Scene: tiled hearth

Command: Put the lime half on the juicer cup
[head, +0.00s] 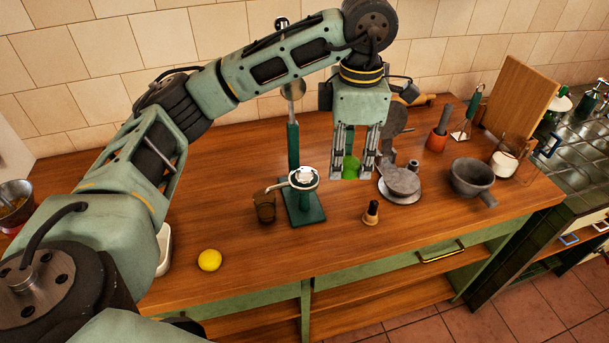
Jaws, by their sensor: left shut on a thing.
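My left gripper (355,168) hangs fingers-down above the counter and is shut on the green lime half (351,167), seen between its fingers. The juicer stands just left of the gripper, with a green column (293,150), a green base and a pale metal juicer cup (303,178) at the front. The lime half is to the right of the cup and apart from it. Whether the lime half touches the counter is hard to tell. My right gripper is not in view.
A yellow lemon (209,260) lies at the counter's front left. A small brown cup (264,206) stands left of the juicer. A grey metal press (400,184), a brown-handled stamper (371,213) and a grey mortar-like bowl (472,177) stand to the right. The front middle of the counter (310,246) is clear.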

